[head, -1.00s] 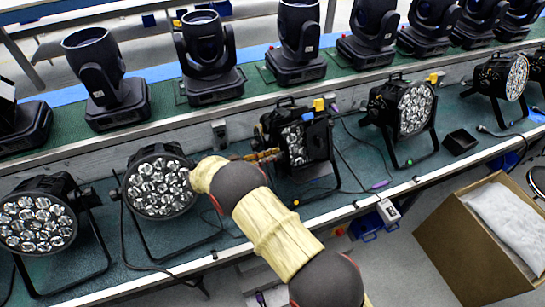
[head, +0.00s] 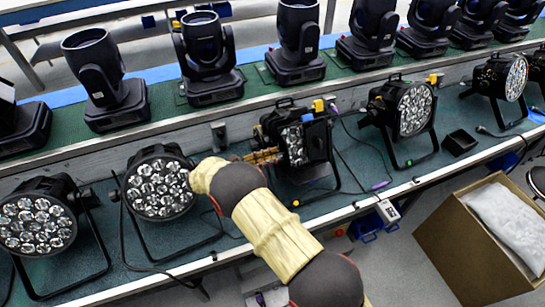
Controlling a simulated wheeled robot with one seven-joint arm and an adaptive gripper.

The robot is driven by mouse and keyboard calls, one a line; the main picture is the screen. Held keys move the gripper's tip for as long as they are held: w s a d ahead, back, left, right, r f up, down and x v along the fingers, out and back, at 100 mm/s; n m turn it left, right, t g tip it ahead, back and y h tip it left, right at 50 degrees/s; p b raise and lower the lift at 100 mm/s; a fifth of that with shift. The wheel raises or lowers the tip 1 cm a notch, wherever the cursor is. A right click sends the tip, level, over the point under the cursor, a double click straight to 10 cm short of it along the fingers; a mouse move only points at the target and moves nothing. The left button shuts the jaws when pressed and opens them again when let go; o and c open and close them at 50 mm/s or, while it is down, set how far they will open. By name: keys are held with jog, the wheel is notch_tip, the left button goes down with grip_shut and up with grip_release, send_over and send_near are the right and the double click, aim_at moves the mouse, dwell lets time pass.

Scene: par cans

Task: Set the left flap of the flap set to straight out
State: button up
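The flap set (head: 318,139) is on the black par can in the middle of the bench, in the head view. A dark flap stands at the right of its lit lens face (head: 293,146), and another dark panel shows below. The left flap is hard to make out beside the gripper, so its angle cannot be told. My gripper (head: 266,156) is at the left edge of this lamp, with its yellowish-brown fingers pointing right, close to or touching the flap side. Whether the fingers are apart or closed is too small to tell.
Other par cans stand left (head: 158,187) and right (head: 413,108) on the green bench (head: 215,243). Moving-head lights (head: 209,60) line the raised shelf behind. Cables lie around the lamps. An open cardboard box (head: 470,245) is on the floor at right.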

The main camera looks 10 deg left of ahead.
jog(key=v, duration=1.2)
jog(key=shift+w, duration=0.1)
